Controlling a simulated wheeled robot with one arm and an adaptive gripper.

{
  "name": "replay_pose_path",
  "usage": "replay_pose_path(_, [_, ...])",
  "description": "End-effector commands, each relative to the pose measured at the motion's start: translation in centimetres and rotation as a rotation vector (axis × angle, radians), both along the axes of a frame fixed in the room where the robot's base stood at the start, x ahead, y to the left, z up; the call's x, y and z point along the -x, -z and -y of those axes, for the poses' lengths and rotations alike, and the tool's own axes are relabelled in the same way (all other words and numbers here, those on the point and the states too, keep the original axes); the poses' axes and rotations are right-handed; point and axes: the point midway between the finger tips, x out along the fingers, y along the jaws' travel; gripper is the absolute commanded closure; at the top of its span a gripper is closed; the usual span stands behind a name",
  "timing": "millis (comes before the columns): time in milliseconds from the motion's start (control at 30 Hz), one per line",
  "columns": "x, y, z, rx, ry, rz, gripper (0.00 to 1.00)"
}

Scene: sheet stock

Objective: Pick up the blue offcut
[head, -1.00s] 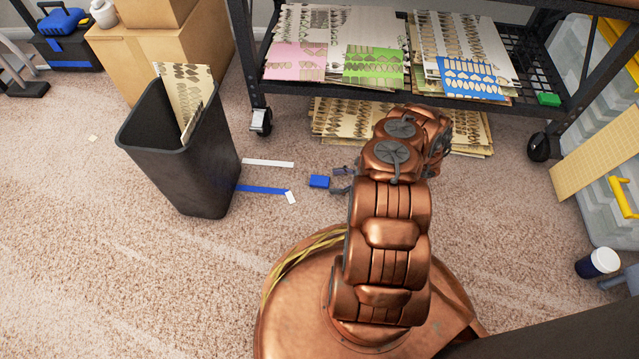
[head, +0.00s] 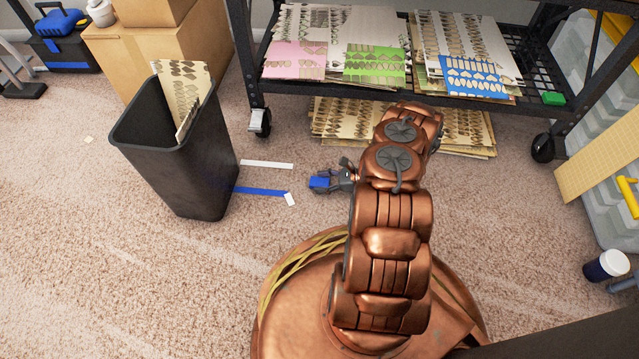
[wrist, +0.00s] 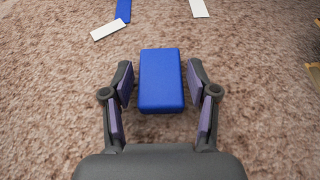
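A short, thick blue offcut (head: 320,183) lies on the carpet just left of my gripper (head: 332,181). In the wrist view the blue offcut (wrist: 161,80) sits between the fingertips of my gripper (wrist: 161,88), and its far end reaches beyond them. The fingers are spread, with a narrow gap on each side of the offcut. My gripper is open and holds nothing. A long, flat blue strip (head: 262,191) also lies on the carpet, left of the blue offcut; its end shows at the top of the wrist view (wrist: 124,10).
White strips (head: 266,165) lie by the blue strip. A black bin (head: 185,165) with a patterned sheet stands to the left. A wheeled black rack (head: 400,90) holding sheet stock stands behind, with more sheets (head: 330,122) underneath. The carpet at front left is clear.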

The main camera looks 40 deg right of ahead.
Motion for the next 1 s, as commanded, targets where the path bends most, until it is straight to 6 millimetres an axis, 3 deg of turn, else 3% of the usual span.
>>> replay_pose_path(67, [0.0, 0.0, 0.0, 0.000, 0.000, 0.000, 0.53])
replay_pose_path(400, [0.0, 0.0, 0.0, 0.000, 0.000, 0.000, 0.89])
replay_pose_path(733, [0.0, -0.4, 0.0, 0.000, 0.000, 0.000, 0.89])
replay_pose_path(1000, [0.0, -3.7, 0.0, 0.001, -0.001, 0.000, 0.89])
